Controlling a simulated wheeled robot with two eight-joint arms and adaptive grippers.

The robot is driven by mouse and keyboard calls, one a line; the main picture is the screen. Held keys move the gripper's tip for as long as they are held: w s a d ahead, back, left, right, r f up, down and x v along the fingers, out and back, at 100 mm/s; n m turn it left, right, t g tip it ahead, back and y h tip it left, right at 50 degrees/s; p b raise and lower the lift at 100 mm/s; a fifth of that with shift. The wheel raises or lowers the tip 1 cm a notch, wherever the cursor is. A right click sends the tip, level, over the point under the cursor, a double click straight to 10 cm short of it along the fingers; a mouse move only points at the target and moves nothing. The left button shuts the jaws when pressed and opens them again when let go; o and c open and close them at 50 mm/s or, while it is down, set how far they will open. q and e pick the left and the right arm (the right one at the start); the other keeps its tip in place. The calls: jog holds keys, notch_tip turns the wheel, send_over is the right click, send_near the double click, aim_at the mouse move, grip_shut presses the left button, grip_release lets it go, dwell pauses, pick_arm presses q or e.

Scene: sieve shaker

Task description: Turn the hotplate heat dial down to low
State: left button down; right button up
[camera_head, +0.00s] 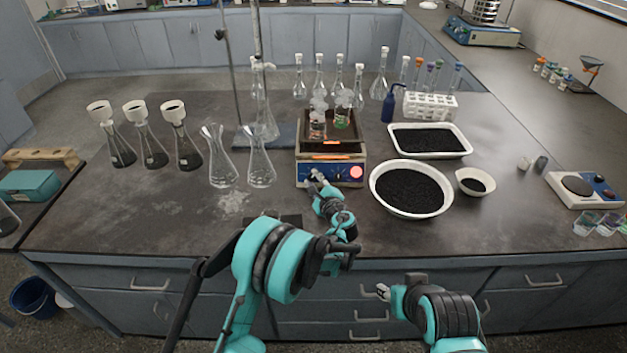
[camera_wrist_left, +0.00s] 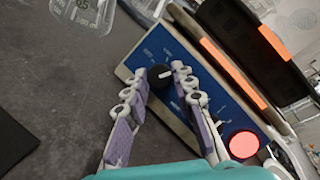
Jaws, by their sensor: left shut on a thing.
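The hotplate (camera_head: 302,178) stands mid-bench with a blue front panel and a glowing red round light (camera_head: 356,172). Two steaming beakers, one beaker (camera_head: 317,124) and another with green content (camera_head: 342,113), stand on its top. In the left wrist view the black heat dial (camera_wrist_left: 160,77) with a white pointer line sits on the blue panel (camera_wrist_left: 205,75). My left gripper (camera_wrist_left: 166,84) has its fingers on both sides of the dial, shut on it; it also shows in the head view (camera_head: 316,177). My right gripper (camera_head: 384,292) is low in front of the bench, its jaw state unclear.
Flasks (camera_head: 222,165) stand close left of the hotplate, near a retort stand (camera_head: 235,90). A white bowl of black grains (camera_head: 411,215) sits close on the right, with a tray (camera_head: 463,148) behind.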

pick_arm(q)
jog(key=n, duration=0.2)
jog(key=n+g+p, duration=0.1)
jog(key=n, duration=0.1)
jog(key=n+g, duration=0.1)
jog(key=shift+r+n+p, duration=0.25)
jog(key=shift+n+p, duration=0.15)
jog(key=shift+w+n+g+p, duration=0.1)
jog(key=shift+n+g+p, duration=0.65)
jog(key=shift+n, duration=1.15)
jog(key=c, duration=1.3)
grip_release()
jog(key=shift+o, duration=0.2)
jog(key=shift+h, duration=0.3)
jog(key=v, duration=1.2)
